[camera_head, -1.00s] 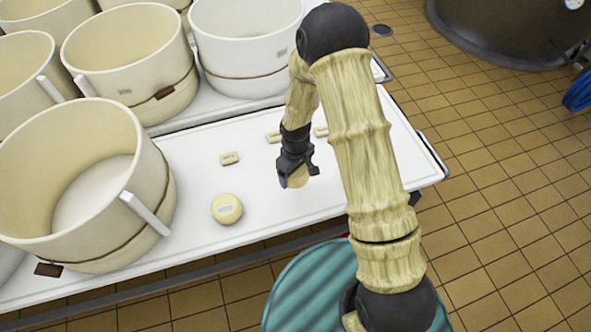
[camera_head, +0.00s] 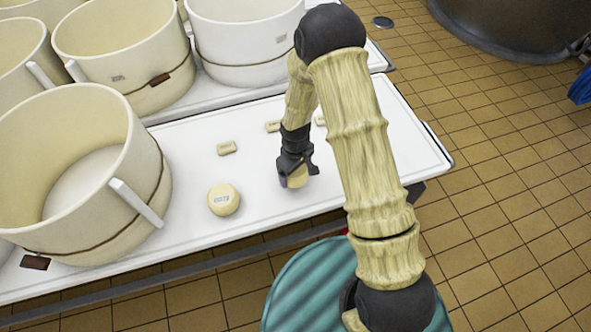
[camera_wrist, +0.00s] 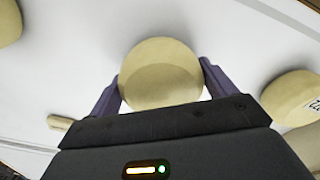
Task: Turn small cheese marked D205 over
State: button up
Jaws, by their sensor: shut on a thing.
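My gripper (camera_head: 297,178) is shut on a small round pale-yellow cheese (camera_head: 298,178) over the white table. In the wrist view the cheese (camera_wrist: 160,73) sits between the two dark fingers, with a plain face showing and no label in sight. Whether it touches the table I cannot tell. A second small round cheese (camera_head: 224,199) lies flat on the table to the left, with a label on top too small to read for certain. A labelled cheese (camera_wrist: 294,98) also shows at the right edge of the wrist view.
Large cream moulds (camera_head: 70,180) with white handles stand at the left and back. The table's right end is clear.

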jog(key=shift+f+b, duration=0.4)
jog(key=shift+f, duration=0.2)
dwell(1.1)
jog(key=o, duration=1.3)
jog(key=shift+r, duration=0.1)
notch_tip(320, 180, up, 17)
jog(key=p, duration=0.3)
jog(key=shift+r, duration=0.1)
